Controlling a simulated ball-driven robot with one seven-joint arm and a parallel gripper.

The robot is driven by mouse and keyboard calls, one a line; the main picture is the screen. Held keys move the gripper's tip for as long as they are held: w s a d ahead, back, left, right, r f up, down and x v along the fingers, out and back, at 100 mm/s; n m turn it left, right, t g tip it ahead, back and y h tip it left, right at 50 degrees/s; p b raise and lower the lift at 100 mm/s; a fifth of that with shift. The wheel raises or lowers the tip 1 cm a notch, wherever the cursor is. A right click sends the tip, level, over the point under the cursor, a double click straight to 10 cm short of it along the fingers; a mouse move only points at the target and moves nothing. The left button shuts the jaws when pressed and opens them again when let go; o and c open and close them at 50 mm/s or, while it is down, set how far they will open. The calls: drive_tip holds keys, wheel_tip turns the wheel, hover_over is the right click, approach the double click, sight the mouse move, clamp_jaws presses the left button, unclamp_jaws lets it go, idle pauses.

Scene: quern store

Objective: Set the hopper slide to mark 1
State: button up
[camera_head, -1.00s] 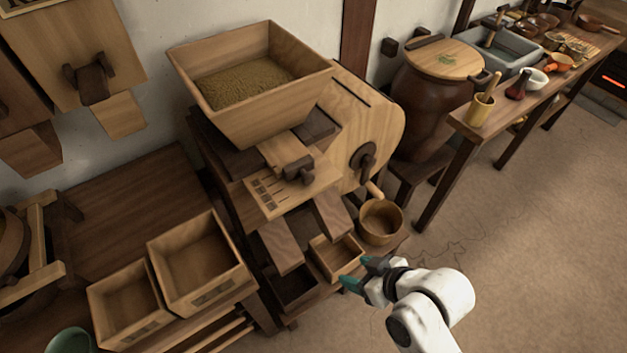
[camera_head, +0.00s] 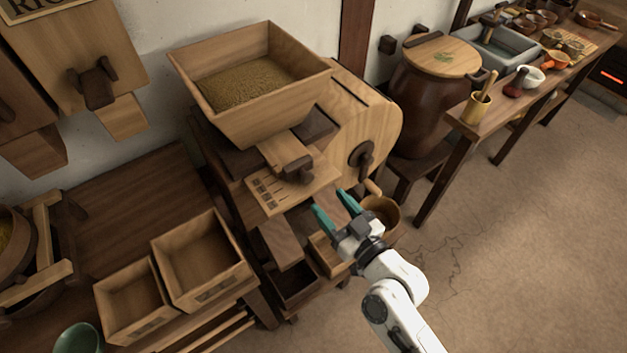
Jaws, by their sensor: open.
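The wooden hopper (camera_head: 250,85), full of grain, sits on top of the winnowing machine. Below its front is the hopper slide (camera_head: 278,151), a pale wooden board with a dark knob (camera_head: 297,168) at its front end. The slide lies over a pale marked plate (camera_head: 268,195) with several small labels and lines; the marks are too small to read. My gripper (camera_head: 331,204) is open and empty, its teal fingers pointing up and to the left. In the picture it is just below and right of the knob, apart from it.
A crank wheel (camera_head: 361,156) with a wooden handle is on the machine's right side, close to my gripper. Sloping chutes (camera_head: 281,243) and a round tub (camera_head: 383,212) are below. Two open wooden boxes (camera_head: 203,262) stand at left. The floor (camera_head: 520,240) at right is clear.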

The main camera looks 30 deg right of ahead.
sight(309, 179)
drive_tip(key=w, duration=0.2)
drive_tip(key=w+p, duration=0.1)
drive_tip(key=w, duration=0.1)
drive_tip(key=w+a, duration=0.1)
drive_tip(key=w, duration=0.2)
drive_tip(key=shift+w, duration=0.1)
clamp_jaws()
idle(0.4)
